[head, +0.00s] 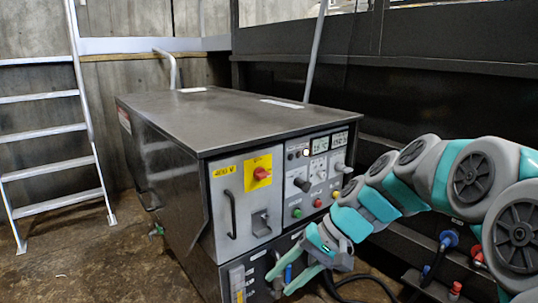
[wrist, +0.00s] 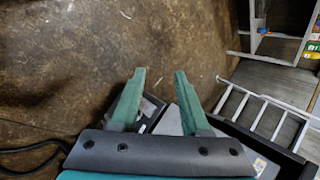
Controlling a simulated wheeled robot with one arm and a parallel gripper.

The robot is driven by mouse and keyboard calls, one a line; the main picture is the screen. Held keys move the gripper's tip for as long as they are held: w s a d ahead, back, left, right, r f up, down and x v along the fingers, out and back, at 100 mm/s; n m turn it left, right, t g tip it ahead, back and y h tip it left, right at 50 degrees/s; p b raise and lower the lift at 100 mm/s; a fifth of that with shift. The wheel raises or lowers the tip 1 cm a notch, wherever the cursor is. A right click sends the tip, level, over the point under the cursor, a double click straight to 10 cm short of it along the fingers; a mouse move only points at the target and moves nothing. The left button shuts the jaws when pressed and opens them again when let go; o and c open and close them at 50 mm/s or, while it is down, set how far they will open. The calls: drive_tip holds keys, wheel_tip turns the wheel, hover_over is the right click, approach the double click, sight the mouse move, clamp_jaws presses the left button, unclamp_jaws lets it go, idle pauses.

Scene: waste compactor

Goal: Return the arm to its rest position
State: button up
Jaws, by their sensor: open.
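My gripper (head: 290,268) is at the lower middle of the head view, at the end of my grey and teal arm, which reaches in from the right. It is in front of the lower part of the grey control cabinet (head: 180,180). In the wrist view my gripper (wrist: 157,95) shows two teal fingers spread apart with nothing between them. Whether the fingers touch the cabinet cannot be told. The cabinet front carries a red rotary switch (head: 262,173) on a yellow plate, a black handle (head: 230,214) and several buttons and displays. My arm hides part of the cabinet's lower right front.
A metal ladder (head: 55,145) leans at the left. A dark metal wall (head: 430,90) stands behind on the right. Blue and red connectors (head: 449,239) and a black cable (head: 365,279) are low at the right. Brown floor (head: 100,265) is open at the lower left.

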drive_tip(key=s+d+f+h, duration=0.2)
drive_tip(key=s+d+f, duration=0.1)
drive_tip(key=s, duration=0.5)
drive_tip(key=s+d+f+n+g+h, duration=0.1)
drive_tip(key=s+d+f+h, duration=0.1)
drive_tip(key=s, duration=0.6)
drive_tip(key=s+d+f+h, duration=0.3)
drive_tip(key=s+d, duration=0.3)
drive_tip(key=s, duration=0.2)
drive_tip(key=shift+s+d+f+n+h, duration=0.2)
drive_tip(key=shift+d+f+n+h, duration=0.2)
drive_tip(key=shift+h, duration=0.1)
